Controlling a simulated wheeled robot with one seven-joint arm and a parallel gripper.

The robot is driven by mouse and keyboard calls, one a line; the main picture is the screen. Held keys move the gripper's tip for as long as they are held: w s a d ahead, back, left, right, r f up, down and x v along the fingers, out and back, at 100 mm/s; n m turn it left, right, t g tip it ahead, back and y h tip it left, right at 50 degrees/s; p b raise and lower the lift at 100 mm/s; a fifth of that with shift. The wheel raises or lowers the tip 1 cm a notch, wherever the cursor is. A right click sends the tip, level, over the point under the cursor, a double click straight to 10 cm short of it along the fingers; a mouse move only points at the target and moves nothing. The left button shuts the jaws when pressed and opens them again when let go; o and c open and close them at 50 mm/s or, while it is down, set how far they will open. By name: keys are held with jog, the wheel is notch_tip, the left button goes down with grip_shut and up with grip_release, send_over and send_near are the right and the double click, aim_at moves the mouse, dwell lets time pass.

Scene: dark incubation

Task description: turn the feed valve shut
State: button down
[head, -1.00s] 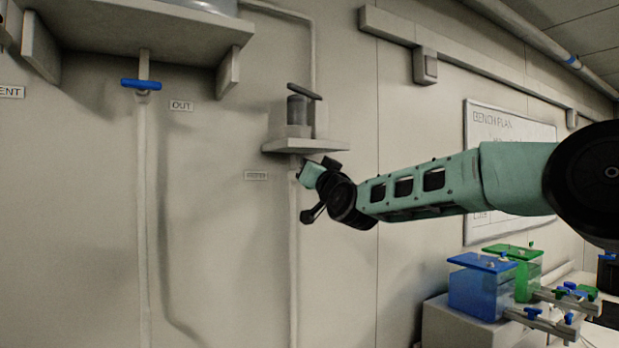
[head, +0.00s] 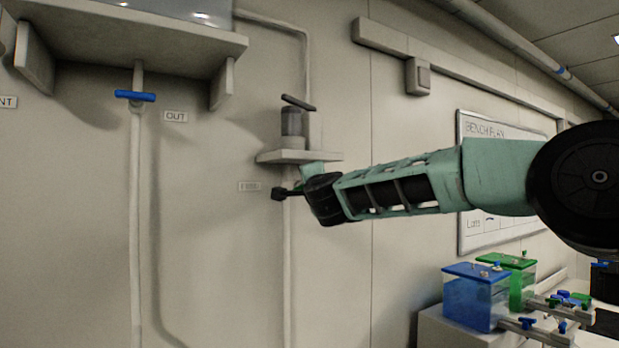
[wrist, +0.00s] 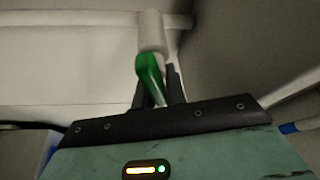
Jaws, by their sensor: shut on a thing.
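The valve's green handle (wrist: 148,66) shows in the wrist view, on a pale pipe (wrist: 152,32). My gripper (wrist: 158,88) has its dark fingers closed around the handle's near end. The handle looks tilted in that view, and its lower part is partly covered by the fingers. In the head view my gripper (head: 285,191) is at the pipe (head: 288,260) just below a small wall shelf (head: 298,156). My wrist hides the handle there. A small label (head: 249,186) left of the pipe is too blurred to read surely.
Another pipe at the left carries a blue handle (head: 135,95) beside an OUT label (head: 176,116). A grey canister (head: 291,122) with a dark lever stands on the small shelf. Blue (head: 476,298) and green (head: 520,280) tanks stand on a bench at the lower right.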

jog(key=shift+w+f+m+g+h+p, duration=0.15)
jog(key=shift+m+g+p, duration=0.25)
jog(key=shift+m, duration=0.5)
jog(key=shift+s+f+m+g+h+p, duration=0.1)
jog(key=shift+f+m+g+h+p, duration=0.15)
jog(key=shift+m+p, duration=0.45)
jog(key=shift+m, duration=0.3)
jog(key=c, duration=1.4)
grip_release()
jog(key=shift+d, duration=0.1)
jog(key=shift+c, duration=0.2)
jog(key=b+v, duration=0.7)
jog(key=v, duration=1)
jog(key=shift+b, duration=0.4)
jog(key=shift+r, duration=0.1)
